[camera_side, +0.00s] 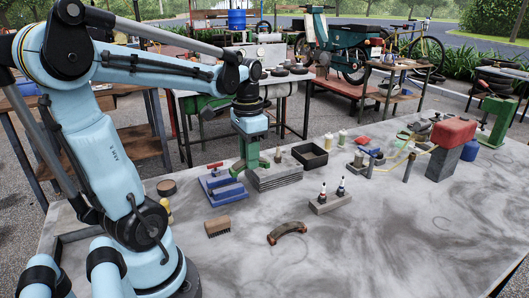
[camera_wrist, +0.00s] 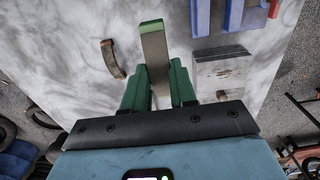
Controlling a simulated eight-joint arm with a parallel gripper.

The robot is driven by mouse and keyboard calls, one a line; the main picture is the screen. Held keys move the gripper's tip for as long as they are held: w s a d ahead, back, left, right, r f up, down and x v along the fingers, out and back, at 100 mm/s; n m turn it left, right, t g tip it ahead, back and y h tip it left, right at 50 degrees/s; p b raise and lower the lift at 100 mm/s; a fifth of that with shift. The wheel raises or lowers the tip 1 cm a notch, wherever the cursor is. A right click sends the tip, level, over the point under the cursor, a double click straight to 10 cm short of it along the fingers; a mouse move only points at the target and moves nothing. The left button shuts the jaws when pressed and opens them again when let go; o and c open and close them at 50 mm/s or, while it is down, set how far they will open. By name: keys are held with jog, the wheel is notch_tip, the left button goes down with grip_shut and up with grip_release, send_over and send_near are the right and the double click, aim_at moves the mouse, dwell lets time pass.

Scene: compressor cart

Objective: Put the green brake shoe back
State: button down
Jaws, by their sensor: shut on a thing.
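My gripper (camera_side: 248,158) is shut on the green brake shoe (camera_wrist: 153,47). In the wrist view the green fingers (camera_wrist: 159,92) flank it, and it shows as a narrow bar with a pale grey-tan face and a green far end. In the side view the gripper hangs above the bench, close to the blue fixture and the grey stack; the shoe is hard to tell from the green fingers there. A brown curved shoe (camera_side: 287,232) lies on the bench in front, and it also shows in the wrist view (camera_wrist: 113,58), left of the held shoe.
A blue fixture (camera_side: 222,190) with a red handle and a grey stack of plates (camera_side: 275,177) stand near the gripper. The front right bench is clear.

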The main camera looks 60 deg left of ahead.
jog(key=w+d+f, duration=0.2)
jog(key=d, duration=1.4)
jog(key=a+f, duration=0.2)
jog(key=a, duration=0.1)
jog(key=w+a+f, duration=0.1)
jog(key=a+f, duration=0.1)
jog(key=a, duration=0.2)
jog(key=w+a+f, duration=0.1)
jog(key=a+f, duration=0.2)
jog(key=a, duration=0.1)
jog(key=shift+w+a, duration=0.1)
jog(key=shift+f, duration=2.05)
jog(key=c, duration=0.9)
grip_release()
jog(key=shift+f, duration=0.1)
